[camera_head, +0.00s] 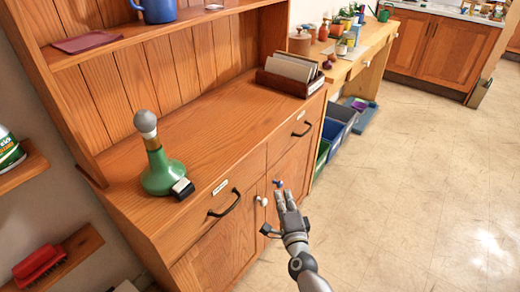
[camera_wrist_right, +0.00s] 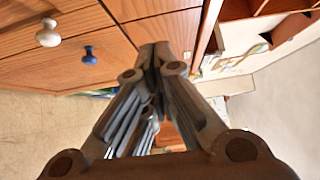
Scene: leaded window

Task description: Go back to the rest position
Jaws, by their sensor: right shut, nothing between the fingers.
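My right gripper (camera_head: 283,192) is in front of the wooden hutch's (camera_head: 228,110) lower doors, close to a white knob (camera_head: 262,201) and a blue knob (camera_head: 278,183). In the right wrist view the fingers (camera_wrist_right: 155,50) meet at their tips, shut and empty. The white knob (camera_wrist_right: 47,34) and the blue knob (camera_wrist_right: 90,56) show there to the left of the fingers, apart from them. My left gripper is in neither view.
A green bottle (camera_head: 160,174) with a grey stopper stands on the hutch counter, beside a small dark block (camera_head: 183,188). A letter holder (camera_head: 287,76) is at the counter's far end. Bins (camera_head: 338,120) stand beyond the hutch. Open tiled floor (camera_head: 410,190) lies to the right.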

